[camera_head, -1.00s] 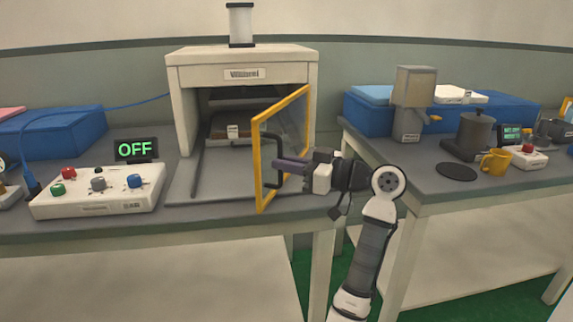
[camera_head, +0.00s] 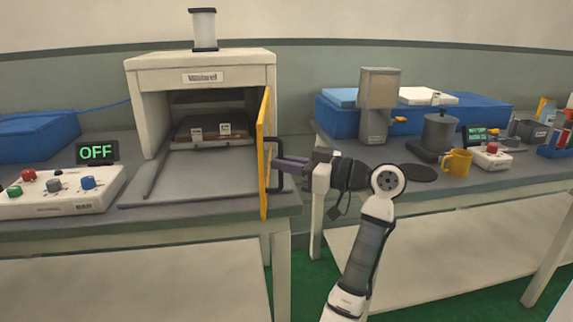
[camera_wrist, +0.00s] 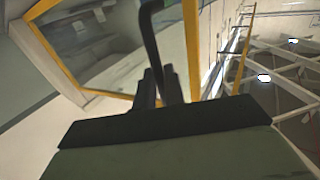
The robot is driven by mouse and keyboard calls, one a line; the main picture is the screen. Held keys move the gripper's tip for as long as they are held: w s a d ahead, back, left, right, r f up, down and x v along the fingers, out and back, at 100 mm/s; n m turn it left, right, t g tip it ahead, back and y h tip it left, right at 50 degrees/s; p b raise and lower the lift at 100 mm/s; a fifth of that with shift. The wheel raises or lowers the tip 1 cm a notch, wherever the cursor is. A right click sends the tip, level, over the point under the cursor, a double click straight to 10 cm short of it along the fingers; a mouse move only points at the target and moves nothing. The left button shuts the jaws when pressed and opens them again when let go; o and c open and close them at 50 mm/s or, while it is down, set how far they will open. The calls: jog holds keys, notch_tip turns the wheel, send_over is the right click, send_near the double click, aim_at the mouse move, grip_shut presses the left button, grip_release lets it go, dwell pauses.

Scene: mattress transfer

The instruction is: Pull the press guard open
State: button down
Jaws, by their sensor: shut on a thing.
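The press (camera_head: 200,65) is a cream box with an open front on the left table. Its guard (camera_head: 264,155) is a yellow-framed clear panel at the press's right side, seen nearly edge-on and swung out toward me. The guard has a black handle (camera_head: 279,165) on its right face. My gripper (camera_head: 279,163) is shut on this handle, reaching in from the right. In the wrist view the dark handle (camera_wrist: 152,40) runs down between my fingers, with the yellow frame (camera_wrist: 192,45) beside it. Inside the press a tray (camera_head: 210,140) with small blocks shows.
A control box (camera_head: 60,190) with coloured buttons and a display (camera_head: 97,152) reading OFF stand left of the press. A gap separates the two tables.

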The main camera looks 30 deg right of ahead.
jog(key=shift+w+d, duration=0.3)
jog(key=shift+d, duration=0.05)
jog(key=c, duration=1.5)
grip_release()
jog(key=shift+w+d+f, duration=0.1)
jog(key=shift+w+f, duration=0.1)
jog(key=shift+f, duration=0.1)
jog(key=shift+s, duration=0.1)
jog(key=b+v, duration=0.1)
jog(key=v, duration=1.2)
jog(key=shift+s, duration=0.4)
